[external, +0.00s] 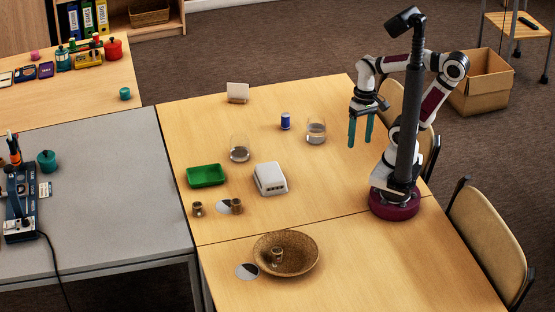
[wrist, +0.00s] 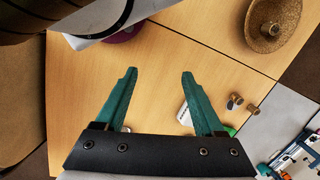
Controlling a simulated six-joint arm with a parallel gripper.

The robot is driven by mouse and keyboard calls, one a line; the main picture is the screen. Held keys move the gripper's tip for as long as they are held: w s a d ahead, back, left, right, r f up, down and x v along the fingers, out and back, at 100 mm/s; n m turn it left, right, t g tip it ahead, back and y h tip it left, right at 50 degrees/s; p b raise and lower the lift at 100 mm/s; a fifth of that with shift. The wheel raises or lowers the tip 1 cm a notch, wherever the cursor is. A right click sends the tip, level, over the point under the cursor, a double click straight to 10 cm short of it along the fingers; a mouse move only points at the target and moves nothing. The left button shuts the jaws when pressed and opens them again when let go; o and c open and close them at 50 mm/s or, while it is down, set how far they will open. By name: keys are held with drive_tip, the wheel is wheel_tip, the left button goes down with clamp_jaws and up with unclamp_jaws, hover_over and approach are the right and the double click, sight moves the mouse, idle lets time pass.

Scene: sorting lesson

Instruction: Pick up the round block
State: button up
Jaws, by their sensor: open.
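No single thing is clearly the round block. Small brown round pieces stand at the table's left: one (external: 197,209) alone, one (external: 237,205) by a grey-and-white disc (external: 222,208), and one (external: 277,257) in the brown bowl (external: 312,262). A small blue cylinder (external: 286,121) stands farther back. My gripper (external: 360,144) hangs open and empty above the table's right side, apart from all of these. In the wrist view, its teal fingers (wrist: 158,72) are spread over bare wood. The bowl (wrist: 254,38) and two brown pieces (wrist: 234,102) (wrist: 253,110) show on the right.
Two clear glasses (external: 240,150) (external: 316,131), a green tray (external: 207,176) and a white box (external: 270,179) stand on the table. A small pale stand (external: 237,93) is at the back. Another disc (external: 247,271) lies beside the bowl. The table's right side is mostly free.

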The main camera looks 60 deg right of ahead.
drive_tip(key=shift+o, duration=0.5)
drive_tip(key=w+a+r+n, duration=0.3)
drive_tip(key=w+n, duration=0.5)
drive_tip(key=w, duration=0.3)
drive_tip(key=n+h, duration=0.2)
drive_tip(key=n, duration=1.6)
hover_over(236, 202)
drive_tip(key=d, duration=0.1)
wheel_tip(236, 202, down, 8)
drive_tip(key=shift+n, duration=0.3)
drive_tip(key=f, duration=1)
drive_tip(key=a+f, duration=0.1)
drive_tip(key=f, duration=0.4)
drive_tip(key=shift+f, duration=0.7)
clamp_jaws()
